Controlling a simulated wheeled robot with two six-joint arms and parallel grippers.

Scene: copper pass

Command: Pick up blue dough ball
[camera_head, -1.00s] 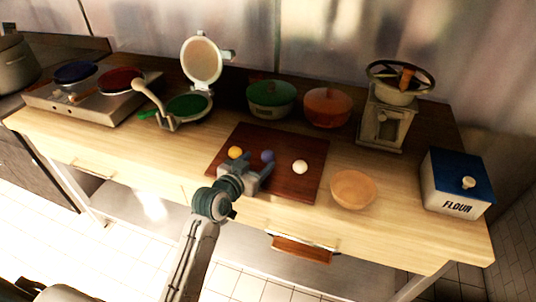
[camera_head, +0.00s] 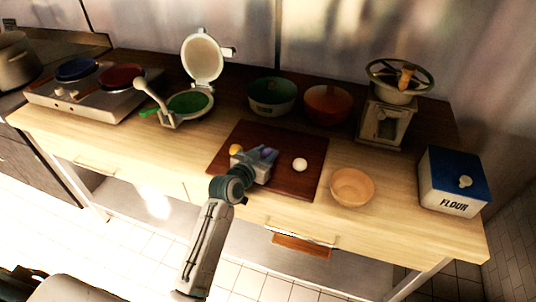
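The blue dough ball (camera_head: 267,152) lies on the dark red-brown board (camera_head: 308,185) in the head view, mostly hidden by my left gripper. My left gripper (camera_head: 264,155) is low over the board, with its fingertips at the blue ball. Whether the fingers are closed on the ball or only around it, I cannot tell. A yellow-orange ball (camera_head: 235,149) is just left of the gripper, partly hidden by it. A white ball (camera_head: 300,165) sits apart to the right. My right gripper is not in view.
Behind the board stand a green bowl (camera_head: 271,96) and an orange-red pot (camera_head: 326,104). A tan bowl (camera_head: 352,187) is right of the board, with a grinder (camera_head: 384,122) and a flour box (camera_head: 453,182) beyond. A press (camera_head: 188,104) and burners (camera_head: 92,92) stand left.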

